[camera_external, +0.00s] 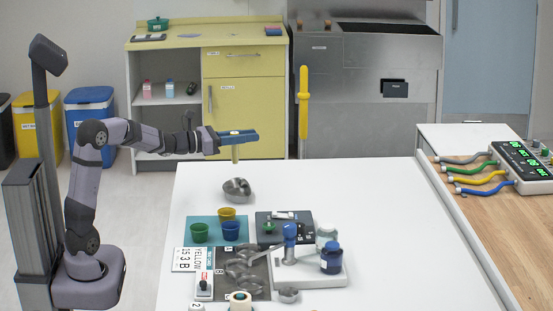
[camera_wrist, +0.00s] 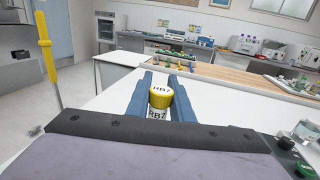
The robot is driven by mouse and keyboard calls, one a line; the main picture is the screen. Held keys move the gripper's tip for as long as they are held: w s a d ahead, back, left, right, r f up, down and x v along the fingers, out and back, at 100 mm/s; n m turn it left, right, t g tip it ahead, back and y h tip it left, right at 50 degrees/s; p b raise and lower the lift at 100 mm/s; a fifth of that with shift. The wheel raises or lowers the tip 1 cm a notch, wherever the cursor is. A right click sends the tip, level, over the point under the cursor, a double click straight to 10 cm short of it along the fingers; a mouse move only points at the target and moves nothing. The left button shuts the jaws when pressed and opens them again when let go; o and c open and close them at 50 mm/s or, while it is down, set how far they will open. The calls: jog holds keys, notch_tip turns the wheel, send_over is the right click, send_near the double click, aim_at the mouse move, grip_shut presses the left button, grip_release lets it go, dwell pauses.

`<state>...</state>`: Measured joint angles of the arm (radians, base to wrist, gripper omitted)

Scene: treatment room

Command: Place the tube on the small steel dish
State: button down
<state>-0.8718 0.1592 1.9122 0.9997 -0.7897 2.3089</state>
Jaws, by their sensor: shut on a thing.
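My gripper (camera_external: 246,137), with blue fingers, is shut on the tube (camera_external: 235,153) above the far part of the white table. The tube hangs roughly upright below the fingers. In the wrist view the tube's yellow cap (camera_wrist: 161,97), marked "RB7", sits between the fingers, with a white label below it. A steel dish (camera_external: 237,189) of uneven outline stands on the table below the gripper, apart from the tube. A smaller, round steel dish (camera_external: 288,295) stands at the near edge of the crowded area. Which of the two is the small steel dish, I cannot tell for sure.
Green, blue and yellow cups (camera_external: 230,231) stand on a teal mat (camera_external: 207,221). Beside them are a dark scale (camera_external: 264,235), grey steel pieces, a blue-topped stand and a dark blue jar (camera_external: 331,258). The right part of the white table (camera_external: 390,215) is clear.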

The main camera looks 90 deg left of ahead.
jog(key=shift+m+h, duration=0.4)
jog(key=shift+h, duration=0.2)
jog(key=shift+w+d+f+b, duration=0.1)
jog(key=shift+d+f+b, duration=0.15)
jog(key=shift+f, duration=1.3)
jog(key=shift+d+f+b, duration=0.1)
jog(key=shift+d+f, duration=0.3)
jog(key=shift+f, duration=1.2)
jog(key=shift+w+d+f+b, duration=0.1)
jog(key=shift+d+f+b, duration=0.15)
jog(key=shift+f, duration=1.3)
jog(key=shift+f+b, duration=0.25)
jog(key=shift+b, duration=0.05)
jog(key=c, duration=1.6)
grip_release()
jog(key=shift+r, duration=0.1)
jog(key=shift+o, duration=0.2)
jog(key=shift+r+p, duration=0.1)
jog(key=shift+p, duration=0.2)
jog(key=shift+r, duration=0.15)
jog(key=s, duration=0.4)
jog(key=s+d, duration=0.1)
jog(key=s, duration=0.3)
jog(key=s+d+b, duration=0.1)
jog(key=s, duration=0.3)
jog(key=shift+w, duration=0.1)
